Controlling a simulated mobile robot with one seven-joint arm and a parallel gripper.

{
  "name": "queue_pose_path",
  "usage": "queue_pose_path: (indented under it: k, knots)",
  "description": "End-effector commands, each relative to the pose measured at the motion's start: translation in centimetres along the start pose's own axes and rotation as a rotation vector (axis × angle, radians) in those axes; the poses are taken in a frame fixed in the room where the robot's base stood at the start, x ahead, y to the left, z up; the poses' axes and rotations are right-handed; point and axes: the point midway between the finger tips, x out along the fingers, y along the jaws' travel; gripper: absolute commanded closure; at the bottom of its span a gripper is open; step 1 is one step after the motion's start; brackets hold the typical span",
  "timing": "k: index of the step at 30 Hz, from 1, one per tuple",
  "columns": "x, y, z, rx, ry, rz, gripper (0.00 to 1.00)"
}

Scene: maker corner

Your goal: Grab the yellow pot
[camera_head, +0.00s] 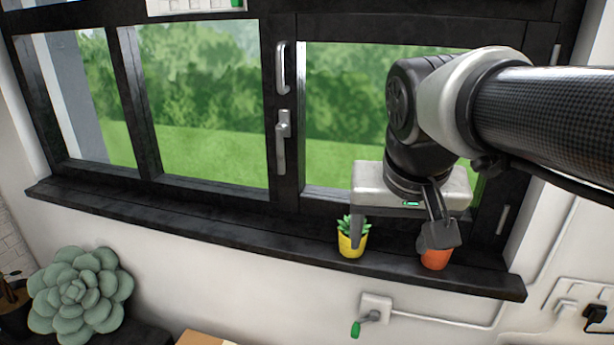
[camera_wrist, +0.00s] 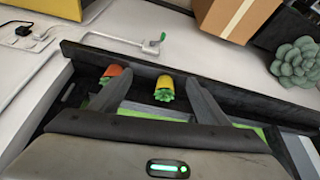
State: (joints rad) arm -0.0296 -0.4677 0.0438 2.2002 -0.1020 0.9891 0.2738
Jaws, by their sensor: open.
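The yellow pot (camera_head: 346,247) holds a small green succulent and stands upright on the dark window sill. It also shows in the wrist view (camera_wrist: 165,80), between my two fingers and nearer the right one. My gripper (camera_head: 398,238) is open and empty above the sill. The other finger overlaps an orange pot (camera_head: 434,260) to the right. In the wrist view, the orange pot (camera_wrist: 114,71) lies just beyond the left finger. I cannot tell whether any finger touches a pot.
The window sill (camera_head: 200,226) is clear left of the yellow pot. The window with its handle (camera_head: 281,140) rises behind it. A large succulent (camera_head: 82,290) stands low at left. A wall fitting with a green-tipped lever (camera_head: 375,307) sits below the sill. A cardboard box (camera_wrist: 228,18) shows too.

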Motion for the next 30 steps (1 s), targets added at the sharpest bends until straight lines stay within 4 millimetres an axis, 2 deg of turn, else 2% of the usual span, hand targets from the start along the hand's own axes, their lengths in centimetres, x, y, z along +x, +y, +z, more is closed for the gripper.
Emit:
queue_pose_path:
  k: [1, 6, 9, 12, 16, 22, 30]
  knots:
    - [1.4, -0.9, -2.2, 0.034, -0.018, 0.021, 0.31]
    - [4.7, -3.8, -9.3, 0.184, -0.043, 0.093, 0.31]
    - [6.9, -5.5, -12.4, 0.265, -0.048, 0.125, 0.31]
    - [8.8, -6.7, -14.6, 0.334, -0.047, 0.150, 0.31]
    - [10.4, -7.8, -16.2, 0.389, -0.044, 0.167, 0.31]
    - [12.6, -7.7, -16.6, 0.414, -0.045, 0.177, 0.31]
    - [18.4, -6.6, -16.1, 0.412, -0.047, 0.177, 0.31]
